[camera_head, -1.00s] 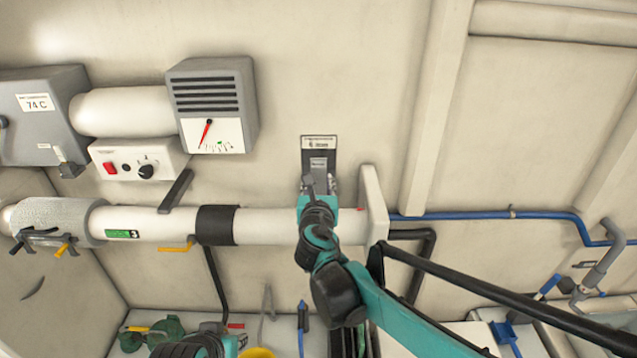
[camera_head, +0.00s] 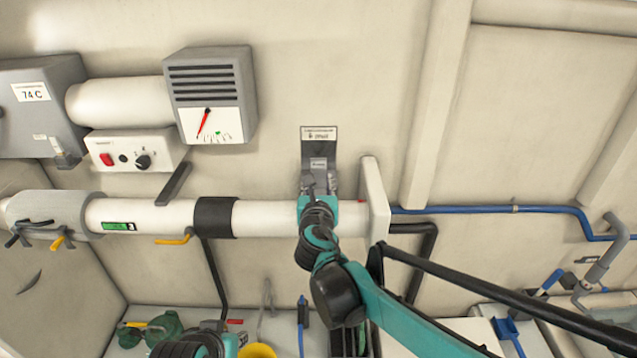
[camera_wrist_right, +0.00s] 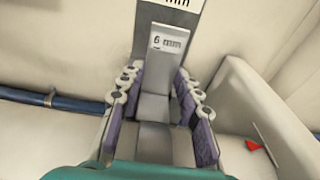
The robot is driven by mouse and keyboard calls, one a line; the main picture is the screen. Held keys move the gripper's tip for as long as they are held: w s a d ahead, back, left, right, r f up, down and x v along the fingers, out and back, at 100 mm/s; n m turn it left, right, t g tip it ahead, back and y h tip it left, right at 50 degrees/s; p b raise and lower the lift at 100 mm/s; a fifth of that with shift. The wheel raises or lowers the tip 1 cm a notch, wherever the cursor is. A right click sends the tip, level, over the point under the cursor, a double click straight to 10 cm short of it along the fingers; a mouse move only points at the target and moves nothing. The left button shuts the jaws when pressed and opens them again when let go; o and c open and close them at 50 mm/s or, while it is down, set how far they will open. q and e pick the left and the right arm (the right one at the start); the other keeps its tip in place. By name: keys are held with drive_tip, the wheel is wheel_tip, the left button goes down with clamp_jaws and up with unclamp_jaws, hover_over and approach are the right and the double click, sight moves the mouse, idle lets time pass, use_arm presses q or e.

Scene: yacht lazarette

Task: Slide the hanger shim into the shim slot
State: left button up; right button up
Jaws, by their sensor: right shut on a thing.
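My right gripper (camera_head: 318,196) is at the white pipe, in front of a dark wall bracket (camera_head: 318,150) with a white label above it. In the right wrist view the gripper (camera_wrist_right: 156,82) has its purple-padded fingers on either side of a grey strip, the hanger shim (camera_wrist_right: 155,106), and is shut on it. A grey piece marked 6 mm (camera_wrist_right: 166,43) lies straight ahead, in line with the strip. The slot opening is not clear, and I cannot tell whether the shim's far end is inside it. My left gripper's fingers are not in view.
The white pipe (camera_head: 268,219) runs sideways behind my right gripper. A pale upright plate (camera_head: 374,198) stands close on its right. A gauge box (camera_head: 211,95) and a switch box (camera_head: 136,151) are at upper left. A blue pipe (camera_head: 470,210) runs along the right wall.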

drive_tip(key=shift+f+b, duration=0.55)
drive_tip(key=shift+f, duration=0.25)
drive_tip(key=o, duration=1.2)
drive_tip(key=shift+o, duration=0.2)
drive_tip(key=s+r, duration=0.1)
drive_tip(key=s, duration=1.1)
drive_tip(key=shift+r, duration=0.35)
